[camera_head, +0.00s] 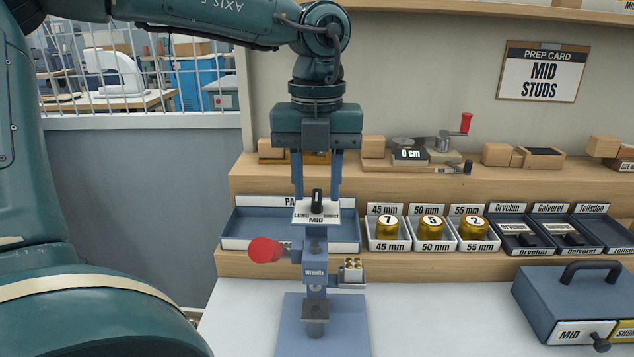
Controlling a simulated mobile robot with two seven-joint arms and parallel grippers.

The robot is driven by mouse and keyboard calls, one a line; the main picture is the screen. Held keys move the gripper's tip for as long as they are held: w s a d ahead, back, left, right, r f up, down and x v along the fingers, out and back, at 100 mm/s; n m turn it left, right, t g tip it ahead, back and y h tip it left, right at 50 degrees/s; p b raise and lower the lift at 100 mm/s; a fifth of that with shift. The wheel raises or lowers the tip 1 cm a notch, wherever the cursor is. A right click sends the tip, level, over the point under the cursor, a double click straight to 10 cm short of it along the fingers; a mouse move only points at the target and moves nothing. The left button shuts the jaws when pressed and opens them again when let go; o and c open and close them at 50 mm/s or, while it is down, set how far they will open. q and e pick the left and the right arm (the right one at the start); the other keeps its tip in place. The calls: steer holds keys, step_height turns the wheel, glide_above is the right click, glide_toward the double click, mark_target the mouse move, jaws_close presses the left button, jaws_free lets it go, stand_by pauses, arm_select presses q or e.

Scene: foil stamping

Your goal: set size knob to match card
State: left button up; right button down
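The prep card (541,73) on the back wall reads "MID STUDS". The size knob (317,202) is a small black knob on a white plate (317,216) marked LONG at left, SHORT at right and MID at the front, on top of the blue-grey press (315,264). I cannot tell for sure which label the knob points at. My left gripper (317,194) points down over the press, its two blue fingers apart on either side of the knob. Gaps show between fingers and knob; the fingertips' exact depth is unclear. My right gripper is out of view.
A red handle (265,250) sticks out left of the press. Behind is a grey tray (244,236), with white bins (388,244) of gold pieces to its right. A blue-grey case (572,300) labelled MID and SHORT stands front right. White table (440,320) is clear between.

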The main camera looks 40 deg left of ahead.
mark_target(317, 193)
arm_select(q)
step_height(317, 193, up, 13)
steer(key=p, duration=0.1)
steer(key=shift+f+p, duration=0.15)
steer(key=shift+p, duration=0.15)
steer(key=shift+f, duration=0.1)
stand_by(0.3)
